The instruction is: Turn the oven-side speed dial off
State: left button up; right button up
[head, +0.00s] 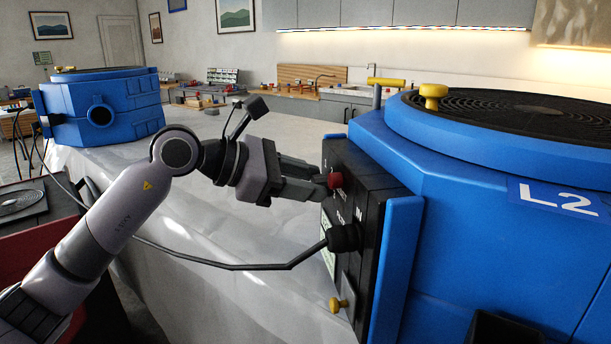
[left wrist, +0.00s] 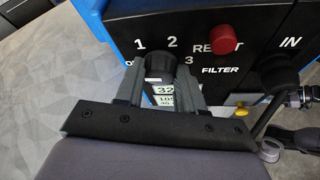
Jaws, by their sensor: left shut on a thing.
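The speed dial (left wrist: 158,66) is a dark round knob on the black control panel (left wrist: 200,20) of the blue unit marked L2 (head: 470,190). Labels 1, 2 and 3 and a partly hidden "O" stand around it. My left gripper (head: 320,180) reaches the panel from the left. In the left wrist view its two fingers (left wrist: 160,78) are shut on the dial, one on each side. A pale mark shows near the dial's lower edge, but I cannot tell which label the dial points to. In the head view the fingers hide the dial.
A red reset button (left wrist: 223,39) sits close to the right finger. A black plug (head: 343,238) with a cable sticks out below, with a yellow knob (head: 338,305) lower down. A second blue unit (head: 105,105) stands far left. The grey bench top (head: 225,225) between is mostly clear.

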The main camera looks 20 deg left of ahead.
pick_arm(q)
jog(key=shift+n+g, duration=0.3)
jog(key=shift+n, duration=0.1)
dwell(0.3)
jog(key=o, duration=1)
jog(key=shift+o, duration=0.2)
jog(key=shift+a, duration=0.15)
jog(key=b+v, duration=0.1)
jog(key=v, duration=0.6)
